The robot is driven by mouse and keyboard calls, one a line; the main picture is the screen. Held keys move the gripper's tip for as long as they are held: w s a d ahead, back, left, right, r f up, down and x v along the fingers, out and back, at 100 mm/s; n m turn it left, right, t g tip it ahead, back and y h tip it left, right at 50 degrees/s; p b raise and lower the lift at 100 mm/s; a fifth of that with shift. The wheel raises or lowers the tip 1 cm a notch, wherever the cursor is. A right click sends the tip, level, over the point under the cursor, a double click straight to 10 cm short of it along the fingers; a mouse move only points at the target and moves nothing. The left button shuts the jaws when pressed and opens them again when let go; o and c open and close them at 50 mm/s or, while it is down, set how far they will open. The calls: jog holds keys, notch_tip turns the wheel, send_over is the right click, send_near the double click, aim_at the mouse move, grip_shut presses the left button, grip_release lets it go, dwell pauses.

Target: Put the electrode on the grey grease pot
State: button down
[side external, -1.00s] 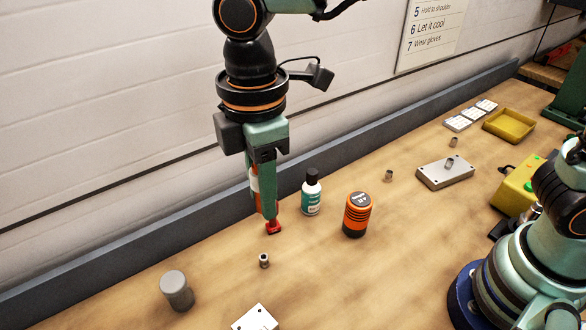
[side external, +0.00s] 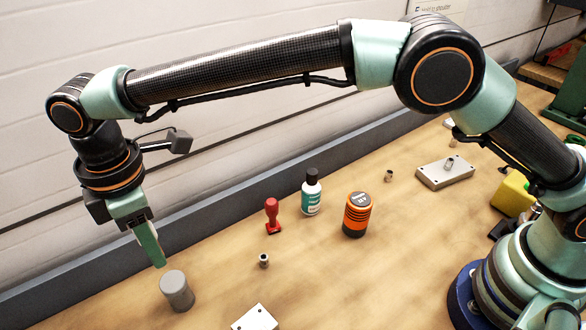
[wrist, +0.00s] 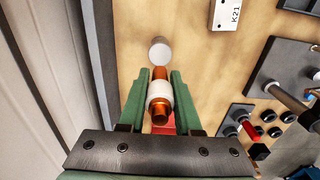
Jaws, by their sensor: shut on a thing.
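The grey grease pot (side external: 177,292) stands upright on the bench at the lower left of the side view. In the wrist view its round pale top (wrist: 160,48) shows just beyond the fingertips. My gripper (side external: 159,264) is above and slightly left of the pot in the side view, with its fingers pointing down at a slant. In the wrist view my gripper (wrist: 160,76) is shut on the electrode (wrist: 159,98), a copper rod with a white collar. Its tip points toward the pot. The side view hides the electrode behind the finger, and I cannot tell whether it touches the pot.
A small metal nut-like part (side external: 264,260) and a pale plate (side external: 255,318) lie right of the pot. A red stamp (side external: 272,217), a white-and-teal bottle (side external: 311,192) and an orange-black can (side external: 357,214) stand farther right. A grey rail (side external: 60,286) runs along the wall.

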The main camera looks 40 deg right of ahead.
aim_at(172, 280)
notch_tip(172, 280, down, 7)
jog(key=shift+r, duration=0.2)
jog(key=shift+f, duration=0.15)
jog(key=c, duration=0.6)
grip_release()
